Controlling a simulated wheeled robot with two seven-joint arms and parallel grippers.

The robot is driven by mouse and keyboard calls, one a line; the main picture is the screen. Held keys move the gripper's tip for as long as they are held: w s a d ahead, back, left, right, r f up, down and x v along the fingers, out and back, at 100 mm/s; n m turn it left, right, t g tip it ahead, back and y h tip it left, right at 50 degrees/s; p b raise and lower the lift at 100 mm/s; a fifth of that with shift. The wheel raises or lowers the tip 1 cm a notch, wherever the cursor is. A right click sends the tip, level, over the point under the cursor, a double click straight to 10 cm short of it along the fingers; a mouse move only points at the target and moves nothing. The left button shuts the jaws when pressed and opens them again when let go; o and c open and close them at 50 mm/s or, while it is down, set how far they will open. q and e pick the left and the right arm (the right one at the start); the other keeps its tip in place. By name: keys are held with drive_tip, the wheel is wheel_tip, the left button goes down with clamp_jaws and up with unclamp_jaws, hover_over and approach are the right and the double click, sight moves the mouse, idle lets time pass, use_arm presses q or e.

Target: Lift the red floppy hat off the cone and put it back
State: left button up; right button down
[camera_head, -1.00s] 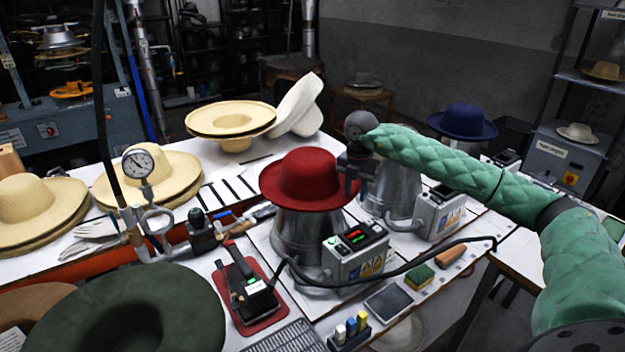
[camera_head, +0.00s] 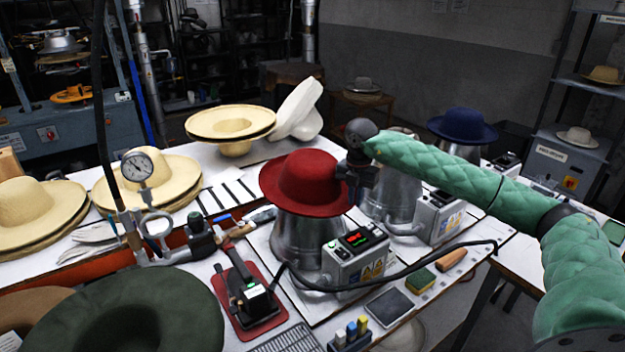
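The red floppy hat (camera_head: 303,180) sits on a metal cone (camera_head: 300,238) in the middle of the bench, its brim level over the cone's top. My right gripper (camera_head: 353,186) comes in from the right on the green-sleeved arm and points down at the right side of the hat's brim. The dark fingers overlap the brim's right edge in the picture. I cannot tell whether they grip it or stand around it. My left gripper is not in view.
A control box (camera_head: 356,258) stands before the cone, with a black cable running right. A second metal cone (camera_head: 392,200) is behind my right gripper, and a blue hat (camera_head: 462,123) sits farther back. Straw hats (camera_head: 150,178) and a dark green hat (camera_head: 125,315) fill the left.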

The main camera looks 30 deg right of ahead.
drive_tip(key=shift+f, duration=0.1)
drive_tip(key=shift+w, duration=0.1)
drive_tip(key=shift+r, duration=0.2)
drive_tip(key=shift+r, duration=0.1)
wheel_tip(320, 180, up, 10)
drive_tip(key=p, duration=0.4)
idle(2.3)
drive_tip(key=shift+d, duration=0.1)
idle(0.4)
